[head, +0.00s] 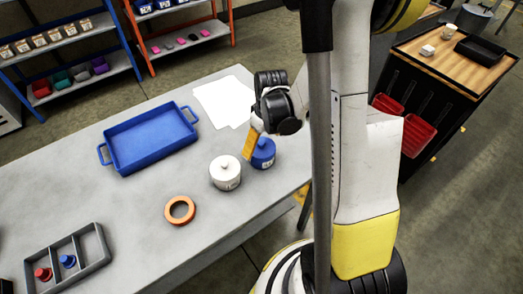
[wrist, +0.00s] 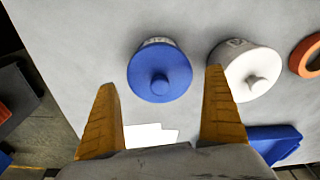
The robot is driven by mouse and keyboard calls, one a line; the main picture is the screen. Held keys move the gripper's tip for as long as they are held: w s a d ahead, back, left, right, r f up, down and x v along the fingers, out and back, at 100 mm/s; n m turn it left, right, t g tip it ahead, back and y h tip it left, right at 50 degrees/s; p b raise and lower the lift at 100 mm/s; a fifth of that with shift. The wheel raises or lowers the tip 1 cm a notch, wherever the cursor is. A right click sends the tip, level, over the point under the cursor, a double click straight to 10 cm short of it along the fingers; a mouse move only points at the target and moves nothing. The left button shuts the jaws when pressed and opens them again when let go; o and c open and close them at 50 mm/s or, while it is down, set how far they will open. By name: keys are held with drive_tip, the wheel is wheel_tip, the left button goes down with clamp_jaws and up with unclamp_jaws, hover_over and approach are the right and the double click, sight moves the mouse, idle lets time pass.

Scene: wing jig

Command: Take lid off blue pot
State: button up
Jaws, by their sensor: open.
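The blue pot (head: 263,153) stands upright on the grey table (head: 130,215), near its right edge. In the wrist view I see its round blue lid (wrist: 160,74) with a blue knob on top. My gripper (head: 251,148) is above and beside the blue pot, its yellow fingers pointing down. The gripper also shows in the wrist view (wrist: 163,112); its fingers are spread wide with nothing between them. The lid lies ahead of the gap between the fingertips. Part of the blue pot is hidden behind my gripper in the head view.
A white pot (head: 225,173) stands close left of the blue pot. An orange ring (head: 180,210), a blue tray (head: 150,140), white sheets (head: 222,101) and a grey divided box (head: 68,262) are on the table. Bare table lies between the tray and ring.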

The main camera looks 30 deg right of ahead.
drive_tip(key=shift+w+f, duration=0.1)
drive_tip(key=shift+f, duration=0.55)
drive_tip(key=c, duration=0.9)
drive_tip(key=shift+c, duration=0.2)
drive_tip(key=shift+r, duration=0.1)
